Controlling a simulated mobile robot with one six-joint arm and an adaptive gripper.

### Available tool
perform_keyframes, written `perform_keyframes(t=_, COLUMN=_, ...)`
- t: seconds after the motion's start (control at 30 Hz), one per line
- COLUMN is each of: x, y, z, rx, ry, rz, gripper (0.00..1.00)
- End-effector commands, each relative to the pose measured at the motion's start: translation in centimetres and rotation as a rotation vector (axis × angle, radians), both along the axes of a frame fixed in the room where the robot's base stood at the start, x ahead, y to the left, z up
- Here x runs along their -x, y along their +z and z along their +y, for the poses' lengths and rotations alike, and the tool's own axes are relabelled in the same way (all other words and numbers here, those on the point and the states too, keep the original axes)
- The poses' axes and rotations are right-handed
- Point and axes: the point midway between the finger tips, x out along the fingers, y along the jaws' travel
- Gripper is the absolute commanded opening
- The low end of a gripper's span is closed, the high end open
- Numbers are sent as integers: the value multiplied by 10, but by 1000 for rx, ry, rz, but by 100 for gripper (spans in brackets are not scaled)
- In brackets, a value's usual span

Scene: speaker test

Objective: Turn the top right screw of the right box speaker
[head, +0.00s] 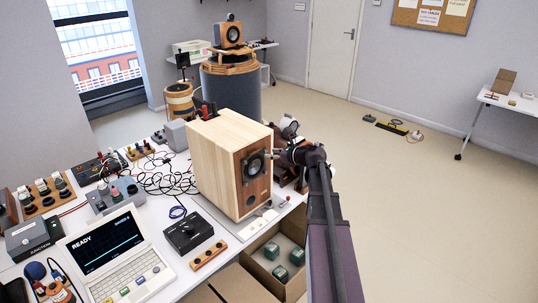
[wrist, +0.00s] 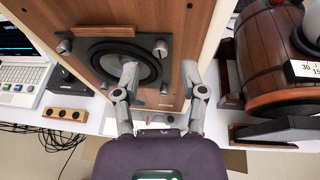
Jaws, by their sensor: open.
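A pale wooden box speaker (head: 222,160) with a brown front stands on the table's right part. Another small box speaker (head: 230,34) sits on a round stand at the back. In the wrist view, the near speaker's dark driver (wrist: 122,62) has large knob-like screws at its plate's upper corners, the top left screw (wrist: 65,46) and the top right screw (wrist: 160,48). My gripper (wrist: 160,72) is open and empty. Its fingertips lie either side of the top right screw, slightly below it in the picture; contact cannot be told. In the head view my gripper (head: 279,156) is at the driver's right.
On the table, a laptop-like instrument (head: 125,265), a black box (head: 187,232) and loose cables lie left of the speaker. An open carton (head: 247,262) holds green cubes below. The floor at right is mostly clear.

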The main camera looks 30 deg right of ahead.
Motion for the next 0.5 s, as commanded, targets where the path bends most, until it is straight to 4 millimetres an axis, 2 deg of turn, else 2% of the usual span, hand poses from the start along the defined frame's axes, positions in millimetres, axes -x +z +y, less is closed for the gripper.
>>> perform_keyframes(t=0.5, x=37, y=-3, z=-13, rx=515, ry=136, rz=-356, gripper=54)
